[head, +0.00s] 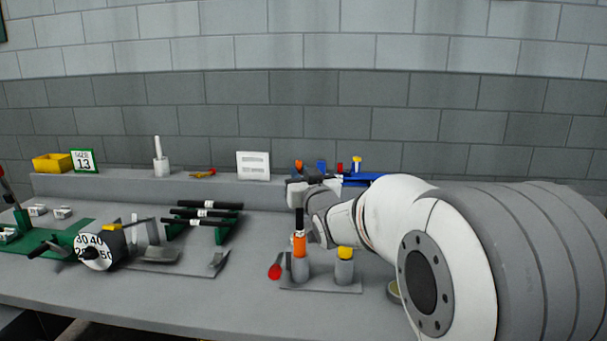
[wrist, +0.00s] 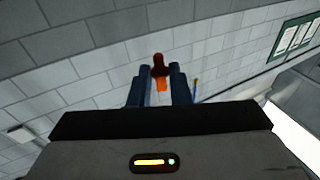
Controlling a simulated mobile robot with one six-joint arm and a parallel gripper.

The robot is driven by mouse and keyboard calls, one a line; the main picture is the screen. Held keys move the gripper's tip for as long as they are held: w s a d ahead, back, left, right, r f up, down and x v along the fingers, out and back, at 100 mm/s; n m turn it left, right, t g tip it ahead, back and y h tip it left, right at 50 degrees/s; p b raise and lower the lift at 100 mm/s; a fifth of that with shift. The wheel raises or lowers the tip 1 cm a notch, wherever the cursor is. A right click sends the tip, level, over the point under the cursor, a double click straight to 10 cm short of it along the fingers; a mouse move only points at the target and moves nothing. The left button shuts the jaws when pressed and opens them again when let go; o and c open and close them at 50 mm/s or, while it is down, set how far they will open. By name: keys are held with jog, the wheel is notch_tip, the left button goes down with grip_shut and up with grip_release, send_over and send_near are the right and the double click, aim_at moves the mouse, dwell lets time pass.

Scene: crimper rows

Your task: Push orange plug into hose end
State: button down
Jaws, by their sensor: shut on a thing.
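My gripper (wrist: 162,76) is shut on a small orange plug (wrist: 161,84), whose upper part looks dark red-brown in shade. The plug sits between the two dark blue fingertips, with the pale block wall behind it. In the head view an orange piece (head: 298,164) shows just above the white gripper body; the fingers are hard to make out there. Several black hoses (head: 205,213) with white labels lie across a green rack on the bench, to the left of my gripper. They are apart from the plug, and their open ends are too small to read. No hose shows clearly in the wrist view.
Below my gripper, a grey base (head: 322,287) carries an orange-and-black upright piece (head: 300,243) and a yellow-topped one (head: 345,254). A red-tipped piece (head: 275,270) is beside it. Left are a numbered dial (head: 97,252) and yellow bin (head: 52,163). Bench front is clear.

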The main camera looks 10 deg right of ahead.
jog(key=shift+d, duration=0.2)
notch_tip(320, 180, down, 6)
jog(key=y+b, duration=0.1)
jog(key=b, duration=0.4)
jog(key=shift+n+b, duration=0.3)
jog(key=shift+n, duration=0.1)
jog(key=shift+s+b, duration=0.1)
jog(key=shift+b, duration=0.55)
dwell(1.5)
jog(key=shift+f+b, duration=1.4)
jog(key=c, duration=1.3)
grip_release()
jog(key=shift+f, duration=0.1)
jog(key=shift+o, duration=0.2)
jog(key=v, duration=0.7)
jog(key=shift+s+p, duration=0.3)
jog(key=shift+s, duration=0.1)
